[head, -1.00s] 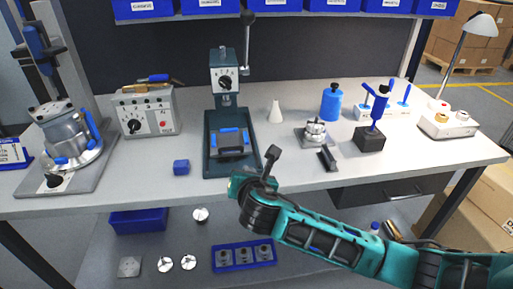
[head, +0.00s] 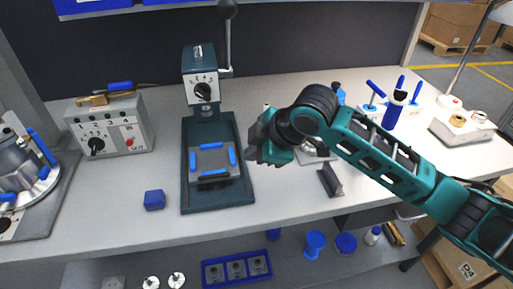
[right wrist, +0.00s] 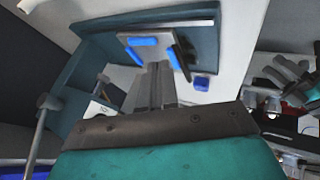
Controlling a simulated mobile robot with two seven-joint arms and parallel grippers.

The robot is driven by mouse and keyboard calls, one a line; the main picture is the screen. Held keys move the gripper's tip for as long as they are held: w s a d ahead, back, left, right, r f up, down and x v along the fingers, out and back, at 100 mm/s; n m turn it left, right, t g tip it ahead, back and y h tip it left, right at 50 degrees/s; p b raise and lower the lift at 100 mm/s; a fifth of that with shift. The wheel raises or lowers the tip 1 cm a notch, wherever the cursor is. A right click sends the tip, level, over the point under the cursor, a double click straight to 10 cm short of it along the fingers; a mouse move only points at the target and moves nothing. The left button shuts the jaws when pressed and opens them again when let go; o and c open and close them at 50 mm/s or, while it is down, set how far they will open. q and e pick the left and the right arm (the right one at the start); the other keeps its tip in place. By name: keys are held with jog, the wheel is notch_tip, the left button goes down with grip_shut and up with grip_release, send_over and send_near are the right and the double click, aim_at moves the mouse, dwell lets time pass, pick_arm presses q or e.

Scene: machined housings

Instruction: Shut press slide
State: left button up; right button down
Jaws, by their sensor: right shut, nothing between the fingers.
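The press (head: 200,70) stands upright on the bench, dark teal with a dial on its head and a lever on its right side. Its slide (head: 212,160) is a grey plate with blue strips along its edges, lying on the press base (head: 218,198) in front of the column. My right gripper (head: 254,153) is shut and empty, just right of the base. In the right wrist view the shut fingers (right wrist: 157,82) point toward the slide (right wrist: 142,53); whether they touch it cannot be told. My left gripper is out of view.
A blue cube (head: 154,200) lies left of the press. A grey control box (head: 108,124) stands behind it. A dark angled block (head: 330,181) lies right of my gripper. A blue tray (head: 237,267) with parts sits on the lower shelf.

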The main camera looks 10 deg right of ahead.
aim_at(232, 167)
jog(key=x, duration=0.7)
jog(key=shift+w+a+f, duration=0.1)
jog(key=shift+f, duration=0.05)
jog(key=shift+w+f, duration=0.1)
